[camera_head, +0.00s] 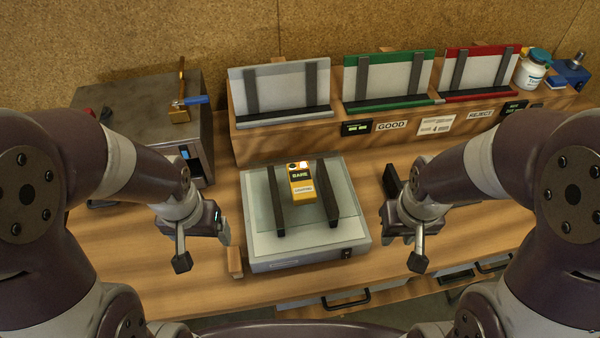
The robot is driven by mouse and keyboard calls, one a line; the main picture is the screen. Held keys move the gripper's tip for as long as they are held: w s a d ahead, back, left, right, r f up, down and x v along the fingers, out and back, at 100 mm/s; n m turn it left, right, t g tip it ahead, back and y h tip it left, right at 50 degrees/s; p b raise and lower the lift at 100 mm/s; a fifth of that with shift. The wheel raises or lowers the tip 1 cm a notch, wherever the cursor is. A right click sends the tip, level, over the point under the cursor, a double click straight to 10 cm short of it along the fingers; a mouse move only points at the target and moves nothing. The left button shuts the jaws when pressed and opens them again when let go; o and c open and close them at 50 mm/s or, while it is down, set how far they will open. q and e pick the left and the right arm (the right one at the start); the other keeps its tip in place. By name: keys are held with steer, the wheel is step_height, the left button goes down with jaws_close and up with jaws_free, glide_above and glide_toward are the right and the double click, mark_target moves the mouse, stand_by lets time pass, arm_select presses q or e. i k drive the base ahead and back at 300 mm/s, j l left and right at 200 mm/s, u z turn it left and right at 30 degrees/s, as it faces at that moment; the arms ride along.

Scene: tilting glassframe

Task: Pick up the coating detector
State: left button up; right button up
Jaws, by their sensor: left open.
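The coating detector (301,187) is a small yellow handheld device with a dark screen reading "BARE". It lies on a glass pane (341,198) between two dark bars, on a light grey box-shaped stand (308,257). My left gripper (203,246) is open, left of the stand and apart from the detector. My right gripper (404,238) is right of the stand, also apart from the detector. Its jaw gap is not clear from this angle.
A raised wooden shelf holds grey (281,90), green (388,80) and red (477,73) racks with panels, above "GOOD" and "REJECT" labels. A grey machine (140,105) stands back left. A white jar (530,70) is back right. A small wooden block (235,262) stands beside the stand.

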mark_target(302, 186)
steer(key=i+l+z, duration=0.1)
steer(key=l, duration=0.3)
steer(key=i+l, duration=0.15)
steer(key=l, duration=0.3)
steer(key=i+l+z, duration=0.15)
steer(key=l, duration=0.25)
